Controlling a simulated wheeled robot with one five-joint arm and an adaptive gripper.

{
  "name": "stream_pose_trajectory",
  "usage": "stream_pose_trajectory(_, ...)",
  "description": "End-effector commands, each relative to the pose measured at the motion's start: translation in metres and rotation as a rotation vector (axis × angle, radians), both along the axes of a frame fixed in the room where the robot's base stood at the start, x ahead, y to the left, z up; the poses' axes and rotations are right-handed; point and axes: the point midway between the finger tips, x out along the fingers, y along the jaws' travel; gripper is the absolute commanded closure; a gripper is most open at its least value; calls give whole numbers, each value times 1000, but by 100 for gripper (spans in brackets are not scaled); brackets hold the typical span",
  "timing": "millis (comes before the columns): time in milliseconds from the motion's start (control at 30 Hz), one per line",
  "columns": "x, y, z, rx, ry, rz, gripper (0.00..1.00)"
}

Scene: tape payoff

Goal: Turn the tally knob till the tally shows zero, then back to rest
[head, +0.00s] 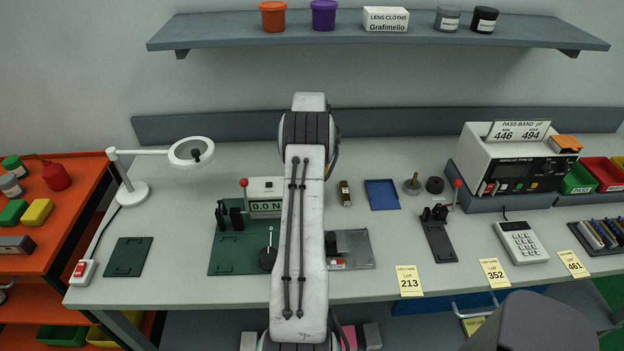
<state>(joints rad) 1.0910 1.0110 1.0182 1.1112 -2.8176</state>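My arm stands upright through the middle of the head view and covers part of the bench behind it. My gripper does not show. I cannot pick out a tally counter or its knob for certain. A white box with a display reading 0.0 N (265,207) stands on a green plate (228,264), left of my arm and partly hidden by it. A grey plate with a dark block and a small red part (358,250) sits just right of my arm, also partly covered.
A magnifier lamp (133,192) stands at the left of the bench (185,240). A boxy tester (515,165), a calculator (521,242) and a black lever fixture (438,240) stand at the right. A shelf (215,32) hangs above. A dark chair back (530,325) is at the lower right.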

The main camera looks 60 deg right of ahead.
Motion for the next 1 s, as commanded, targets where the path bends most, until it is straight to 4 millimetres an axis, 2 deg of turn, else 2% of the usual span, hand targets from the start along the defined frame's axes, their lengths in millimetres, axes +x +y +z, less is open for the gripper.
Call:
stream_pose_trajectory(333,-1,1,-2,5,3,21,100)
stream_pose_trajectory(367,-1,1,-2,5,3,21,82)
stream_pose_trajectory(633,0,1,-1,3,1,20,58)
stream_pose_trajectory(1000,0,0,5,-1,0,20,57)
